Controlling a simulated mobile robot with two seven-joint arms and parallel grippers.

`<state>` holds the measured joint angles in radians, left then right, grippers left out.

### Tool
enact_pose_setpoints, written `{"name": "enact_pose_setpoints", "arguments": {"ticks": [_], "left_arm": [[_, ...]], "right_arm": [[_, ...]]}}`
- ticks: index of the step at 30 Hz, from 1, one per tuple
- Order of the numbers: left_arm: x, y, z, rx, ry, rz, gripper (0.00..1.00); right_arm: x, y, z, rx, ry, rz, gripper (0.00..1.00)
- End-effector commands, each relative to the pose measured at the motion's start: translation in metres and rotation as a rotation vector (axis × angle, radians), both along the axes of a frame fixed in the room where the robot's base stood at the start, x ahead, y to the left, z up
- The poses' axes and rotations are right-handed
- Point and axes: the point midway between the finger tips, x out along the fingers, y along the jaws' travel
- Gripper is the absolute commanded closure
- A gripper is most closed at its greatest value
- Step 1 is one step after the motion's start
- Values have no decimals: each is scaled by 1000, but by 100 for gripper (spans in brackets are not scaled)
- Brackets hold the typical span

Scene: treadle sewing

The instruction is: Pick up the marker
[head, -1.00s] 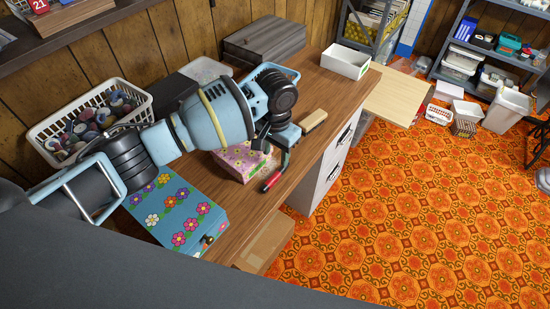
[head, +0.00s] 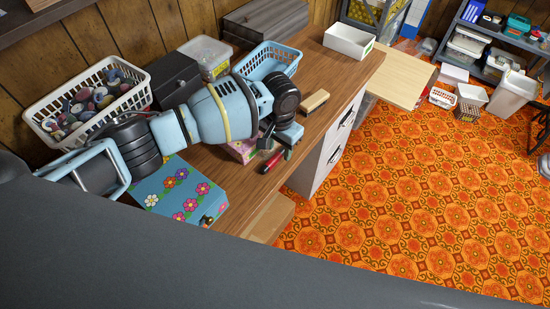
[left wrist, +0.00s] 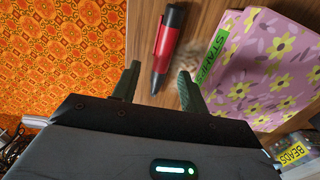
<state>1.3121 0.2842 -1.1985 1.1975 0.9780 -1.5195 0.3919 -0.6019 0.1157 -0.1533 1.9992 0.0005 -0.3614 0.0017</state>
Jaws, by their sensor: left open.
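The red marker with a black end (head: 272,162) lies on the wooden desk near its front edge. It also shows in the left wrist view (left wrist: 167,42), with its near end reaching between the finger lines. My left gripper (head: 277,148) is open just above and beside the marker. In the left wrist view its two green fingertips (left wrist: 158,74) stand apart, one on each side of the marker's near end, and nothing is gripped. I cannot tell if the fingers touch the desk. My right gripper is not in view.
A pink flowered box labelled "STAMPS" (left wrist: 265,60) stands close beside the right finger. A wooden-backed eraser (head: 314,102), a blue basket (head: 268,62), a white spool basket (head: 60,100) and a blue flowered box (head: 180,195) are on the desk. The desk's front edge drops to the floor (head: 400,220).

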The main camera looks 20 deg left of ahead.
Motion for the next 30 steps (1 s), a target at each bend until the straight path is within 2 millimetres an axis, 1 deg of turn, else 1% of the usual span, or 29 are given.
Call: {"name": "enact_pose_setpoints", "arguments": {"ticks": [1, 4, 12, 22, 30], "left_arm": [[0, 1, -8, 2, 4, 1, 56], [0, 0, -15, 1, 2, 1, 56], [0, 0, -16, 0, 0, 1, 56], [0, 0, -16, 0, 0, 0, 99], [0, 0, -15, 0, 0, 1, 100]], "right_arm": [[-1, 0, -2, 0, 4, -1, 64], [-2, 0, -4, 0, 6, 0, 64], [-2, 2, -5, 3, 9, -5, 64], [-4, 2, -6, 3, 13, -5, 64], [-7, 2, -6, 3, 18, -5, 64]]}}
